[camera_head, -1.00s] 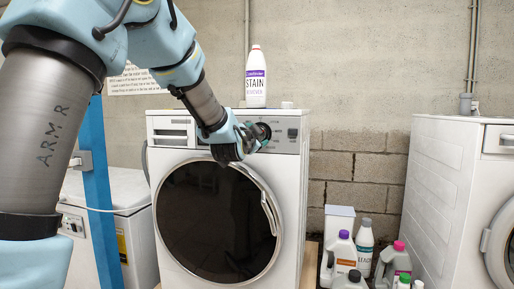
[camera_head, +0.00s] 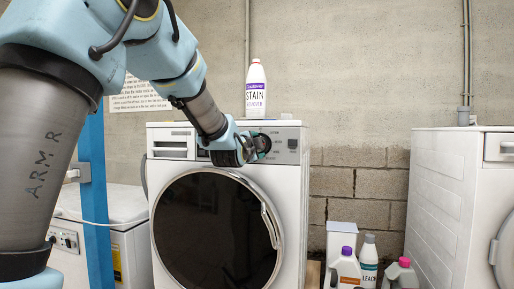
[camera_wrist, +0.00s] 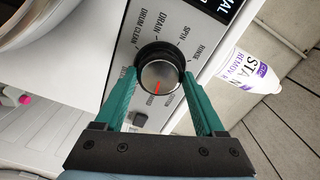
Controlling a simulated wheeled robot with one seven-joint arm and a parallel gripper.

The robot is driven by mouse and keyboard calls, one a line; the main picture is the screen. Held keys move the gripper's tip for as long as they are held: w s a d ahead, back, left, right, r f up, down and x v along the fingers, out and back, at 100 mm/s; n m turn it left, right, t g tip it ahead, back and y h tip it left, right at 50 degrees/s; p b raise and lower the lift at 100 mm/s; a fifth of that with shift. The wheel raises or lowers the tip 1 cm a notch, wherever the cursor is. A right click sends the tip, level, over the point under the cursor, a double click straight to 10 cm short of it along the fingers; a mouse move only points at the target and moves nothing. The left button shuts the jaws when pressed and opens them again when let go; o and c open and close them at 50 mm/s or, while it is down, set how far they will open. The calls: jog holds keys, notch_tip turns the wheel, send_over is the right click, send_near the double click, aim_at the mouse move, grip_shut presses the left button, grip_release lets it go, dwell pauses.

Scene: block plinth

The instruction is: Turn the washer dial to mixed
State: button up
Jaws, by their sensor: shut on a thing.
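The white washer (camera_head: 296,190) stands in the middle of the head view, with its dark round door shut. Its dial (camera_wrist: 161,70) is a round knob with a silver face and black rim, clear in the wrist view. A red mark on the face points to the lower left there. DRAIN, DRUM CLEAN, SPIN and RINSE are readable around it; other labels are small or partly hidden, and I cannot read "mixed". My gripper (camera_wrist: 160,78) is shut on the dial, one teal finger on each side. In the head view my gripper (camera_head: 262,146) covers most of the dial.
A white stain remover bottle (camera_head: 256,90) stands on top of the washer. Several detergent bottles (camera_head: 346,268) stand at the lower right, beside a second white machine (camera_head: 436,185). A blue post (camera_head: 95,190) and a white appliance (camera_head: 128,235) are at the left.

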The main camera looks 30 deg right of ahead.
jog(key=o, duration=1.3)
jog(key=shift+o, duration=0.2)
jog(key=shift+s+a, duration=0.1)
jog(key=b+v, duration=0.2)
jog(key=v, duration=0.8)
jog(key=shift+s+a+b, duration=0.2)
jog(key=shift+b, duration=0.1)
